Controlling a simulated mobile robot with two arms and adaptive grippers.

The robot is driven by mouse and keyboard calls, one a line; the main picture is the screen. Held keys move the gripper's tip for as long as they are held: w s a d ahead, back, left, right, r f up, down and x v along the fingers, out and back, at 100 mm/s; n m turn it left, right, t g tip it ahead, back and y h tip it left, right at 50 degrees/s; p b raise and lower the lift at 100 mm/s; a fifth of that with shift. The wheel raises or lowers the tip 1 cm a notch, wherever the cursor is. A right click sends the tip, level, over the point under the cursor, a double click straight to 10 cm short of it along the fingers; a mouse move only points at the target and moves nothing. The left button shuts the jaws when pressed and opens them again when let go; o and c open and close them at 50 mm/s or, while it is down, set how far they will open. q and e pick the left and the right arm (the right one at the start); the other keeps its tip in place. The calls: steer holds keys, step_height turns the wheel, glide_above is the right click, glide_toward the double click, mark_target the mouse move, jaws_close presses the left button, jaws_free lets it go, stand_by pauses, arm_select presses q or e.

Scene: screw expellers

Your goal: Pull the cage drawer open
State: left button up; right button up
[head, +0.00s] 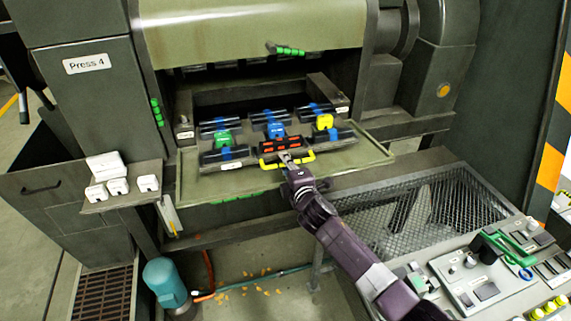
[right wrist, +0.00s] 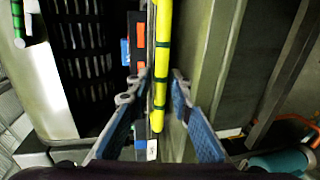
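The cage drawer (head: 225,165) sits low in the opening of the press, its front at the edge of the green-grey ledge. A yellow handle (head: 301,156) runs along its front, below a dark block with orange-red marks (head: 280,144). My right gripper (head: 288,157) is at the handle. In the right wrist view the yellow handle (right wrist: 162,60) passes between the two blue-padded fingers of my right gripper (right wrist: 156,85). The fingers are apart, with gaps beside the handle, so the gripper is open. My left gripper is not in view.
Black rollers with blue, green and yellow (head: 324,121) clamps lie above the drawer front. The ledge (head: 350,160) sticks out below. A mesh-covered bin (head: 430,210) and a control panel (head: 485,280) stand at right. White boxes (head: 107,165) sit on a left shelf.

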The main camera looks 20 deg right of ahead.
steer(key=shift+o, duration=0.3)
steer(key=shift+f, duration=0.1)
steer(key=shift+s, duration=0.4)
steer(key=v, duration=0.7)
steer(key=shift+r, duration=0.25)
steer(key=shift+s, duration=0.1)
steer(key=shift+s, duration=0.1)
